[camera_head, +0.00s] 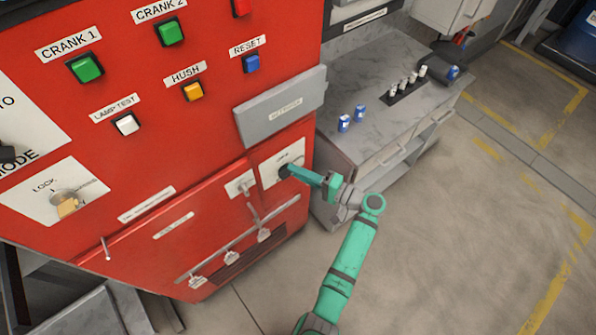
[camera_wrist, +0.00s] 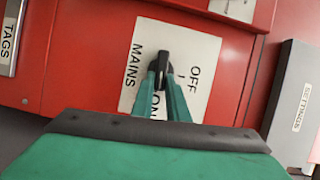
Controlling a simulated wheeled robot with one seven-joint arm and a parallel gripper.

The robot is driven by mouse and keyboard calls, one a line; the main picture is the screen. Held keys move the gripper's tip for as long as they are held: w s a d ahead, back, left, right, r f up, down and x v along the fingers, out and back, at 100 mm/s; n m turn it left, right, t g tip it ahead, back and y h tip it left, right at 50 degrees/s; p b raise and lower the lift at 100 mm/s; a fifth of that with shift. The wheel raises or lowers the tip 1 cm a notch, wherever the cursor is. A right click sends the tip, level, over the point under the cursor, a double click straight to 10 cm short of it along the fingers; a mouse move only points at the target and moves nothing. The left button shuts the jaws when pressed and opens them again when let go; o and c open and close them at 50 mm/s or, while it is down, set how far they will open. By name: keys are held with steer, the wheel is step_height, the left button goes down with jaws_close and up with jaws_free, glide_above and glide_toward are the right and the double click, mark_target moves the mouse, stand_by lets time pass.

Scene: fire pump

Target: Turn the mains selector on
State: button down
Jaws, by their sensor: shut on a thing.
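The mains selector is a black knob (camera_wrist: 163,58) on a white plate (camera_wrist: 207,60) marked MAINS, OFF and ON in the wrist view. The plate also shows on the red panel in the head view (camera_head: 297,150). My gripper (camera_wrist: 163,82) has its two green fingers on either side of the knob and is shut on it. In the head view my gripper (camera_head: 289,172) reaches the plate from the right and hides the knob. In the wrist view the knob's long axis runs up and down the picture. The fingers partly cover the ON mark.
A grey SETTINGS cover (camera_wrist: 300,105) juts out at the right of the wrist view. A grey cover (camera_head: 282,108) sits above the plate in the head view. A grey bench (camera_head: 385,75) with blue cans stands to the right. The floor at right is open.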

steer(key=shift+w+a+m, duration=0.15)
steer(key=shift+a+m, duration=0.15)
steer(key=shift+m, duration=0.1)
steer(key=c, duration=1.7)
jaws_free()
steer(key=shift+c, duration=0.2)
steer(key=shift+d+f, duration=0.1)
steer(key=shift+d, duration=0.1)
steer(key=v, duration=1)
steer(key=shift+s+d, duration=0.25)
steer(key=shift+d, duration=0.05)
steer(key=shift+f, duration=0.15)
